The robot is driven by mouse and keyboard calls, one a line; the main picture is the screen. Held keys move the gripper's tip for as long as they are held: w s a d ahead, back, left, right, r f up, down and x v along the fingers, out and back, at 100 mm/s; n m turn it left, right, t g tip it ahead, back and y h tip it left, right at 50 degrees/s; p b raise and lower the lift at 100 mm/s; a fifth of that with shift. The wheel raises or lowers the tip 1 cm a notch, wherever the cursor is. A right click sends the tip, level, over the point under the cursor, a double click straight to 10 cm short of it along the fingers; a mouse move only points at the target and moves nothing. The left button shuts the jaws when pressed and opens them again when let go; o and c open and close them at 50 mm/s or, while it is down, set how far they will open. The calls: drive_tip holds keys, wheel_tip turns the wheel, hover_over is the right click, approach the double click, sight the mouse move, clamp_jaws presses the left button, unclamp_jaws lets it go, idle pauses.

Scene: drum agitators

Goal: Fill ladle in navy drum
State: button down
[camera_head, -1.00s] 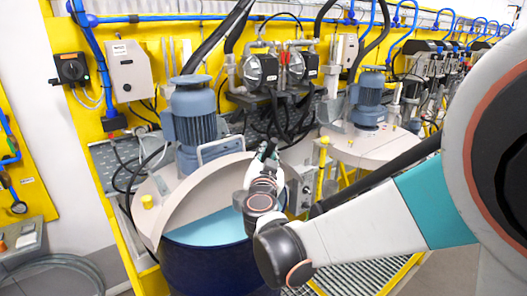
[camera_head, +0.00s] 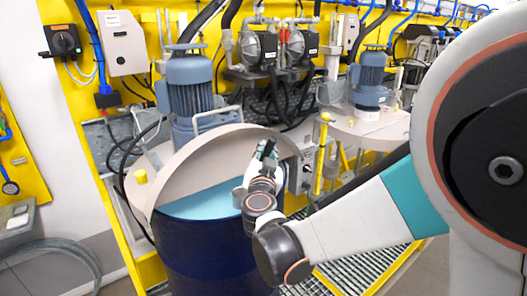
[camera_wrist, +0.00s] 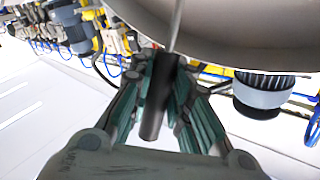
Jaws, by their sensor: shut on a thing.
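The navy drum (camera_head: 212,258) stands in the middle of the head view. Its front half is uncovered, and light blue liquid (camera_head: 200,204) shows inside. A beige half-lid (camera_head: 205,165) stands tilted up behind the opening. My gripper (camera_head: 266,154) is at the right side of the opening, above the rim. In the wrist view my gripper (camera_wrist: 160,105) is shut on the dark handle of the ladle (camera_wrist: 158,98), whose thin light shaft runs up past the picture's top. The ladle's bowl is not visible, so its contents cannot be told.
A grey-blue motor (camera_head: 190,95) with a white bar handle stands behind the half-lid. A second drum with its own motor (camera_head: 369,80) is at the back right. Pumps (camera_head: 258,48) and hoses line the yellow wall. Grating (camera_head: 350,265) lies at the lower right.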

drive_tip(key=shift+f, duration=0.1)
idle(0.4)
wheel_tip(320, 180, down, 12)
drive_tip(key=b, duration=1)
drive_tip(key=shift+b, duration=0.4)
idle(1.7)
drive_tip(key=shift+f+b, duration=0.4)
drive_tip(key=shift+f, duration=0.1)
drive_tip(key=shift+r, duration=0.1)
idle(0.9)
